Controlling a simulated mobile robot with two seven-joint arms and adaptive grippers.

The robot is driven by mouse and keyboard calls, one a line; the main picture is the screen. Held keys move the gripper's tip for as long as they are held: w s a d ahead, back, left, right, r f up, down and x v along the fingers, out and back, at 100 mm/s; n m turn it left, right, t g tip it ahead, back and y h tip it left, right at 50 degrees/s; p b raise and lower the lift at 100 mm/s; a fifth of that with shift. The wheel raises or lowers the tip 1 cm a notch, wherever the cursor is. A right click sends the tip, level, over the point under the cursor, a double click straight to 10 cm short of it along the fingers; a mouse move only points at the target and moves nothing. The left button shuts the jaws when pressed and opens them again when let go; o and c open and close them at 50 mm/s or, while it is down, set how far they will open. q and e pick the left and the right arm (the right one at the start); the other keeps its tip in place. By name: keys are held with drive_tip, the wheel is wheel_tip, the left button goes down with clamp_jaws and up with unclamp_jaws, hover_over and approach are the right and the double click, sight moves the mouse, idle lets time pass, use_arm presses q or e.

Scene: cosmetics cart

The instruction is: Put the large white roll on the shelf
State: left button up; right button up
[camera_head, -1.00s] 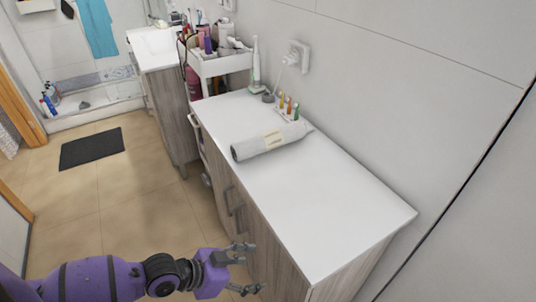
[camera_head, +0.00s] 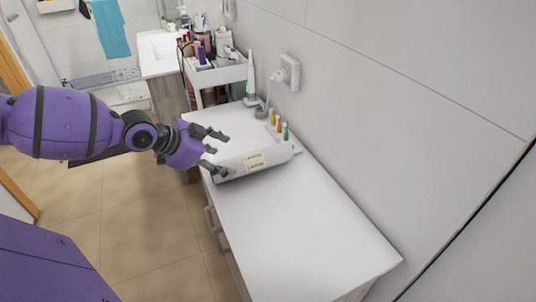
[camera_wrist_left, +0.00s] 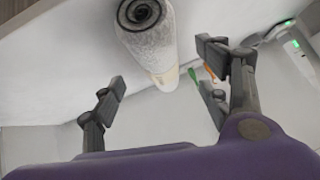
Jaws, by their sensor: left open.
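The large white roll (camera_head: 256,161) lies on its side on the white cabinet top, with a paper label around its middle. My left gripper (camera_head: 222,153) is open and empty at the roll's left end; the fingers look close to that end, but I cannot tell whether they touch it. In the left wrist view the roll (camera_wrist_left: 152,45) shows its dark-edged spiral end, and the open left gripper (camera_wrist_left: 165,92) has its fingers apart with the roll beyond them. My right gripper is not in view. I cannot tell which surface is the shelf.
The white cabinet top (camera_head: 300,235) is clear in front of the roll. Several small coloured items (camera_head: 278,124) and an electric toothbrush (camera_head: 250,88) stand behind it by the wall. A white cart (camera_head: 215,76) full of cosmetics stands at the far end.

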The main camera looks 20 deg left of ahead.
sight(237, 160)
use_arm(q)
drive_tip(key=shift+w+d, duration=0.15)
drive_tip(key=shift+w, duration=0.15)
drive_tip(key=shift+x, duration=0.95)
drive_tip(key=shift+f, duration=0.15)
drive_tip(key=shift+w+d+f, duration=0.15)
drive_tip(key=shift+d, duration=0.05)
drive_tip(key=x, duration=0.4)
drive_tip(key=shift+w+d+f, duration=0.15)
drive_tip(key=shift+w+d, duration=0.1)
drive_tip(key=shift+d, duration=0.15)
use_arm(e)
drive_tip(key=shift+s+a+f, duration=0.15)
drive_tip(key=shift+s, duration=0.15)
